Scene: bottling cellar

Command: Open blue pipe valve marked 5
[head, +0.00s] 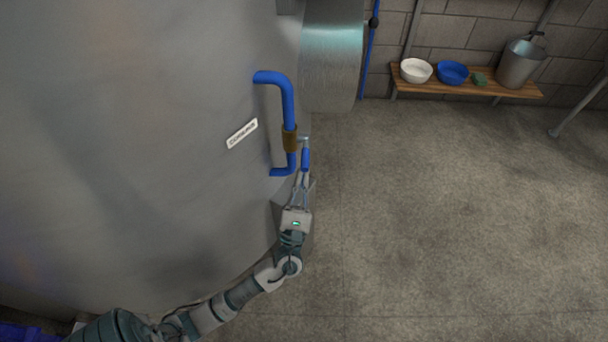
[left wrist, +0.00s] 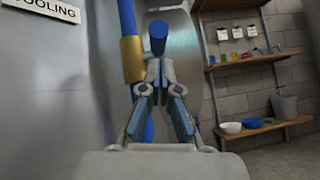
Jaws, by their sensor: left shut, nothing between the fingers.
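A blue pipe (head: 289,100) bends out from the large grey tank wall and back into it. A brass valve body (head: 290,138) sits on its lower part. A blue lever handle (head: 306,158) hangs down on the valve's right side. In the left wrist view the handle's blue end (left wrist: 158,30) shows just beyond my fingertips, beside the brass body (left wrist: 132,58). My left gripper (head: 303,178) is shut and empty, with its fingertips at the handle's lower end; I cannot tell whether they touch. No number 5 is readable. My right gripper is not in view.
A white sign (head: 242,133) on the tank (head: 140,120) reads "COOLING" in the left wrist view (left wrist: 42,10). A wooden shelf (head: 440,90) at the back wall holds a white bowl (head: 416,71), a blue bowl (head: 452,73) and a metal bucket (head: 520,62). The floor at right is clear.

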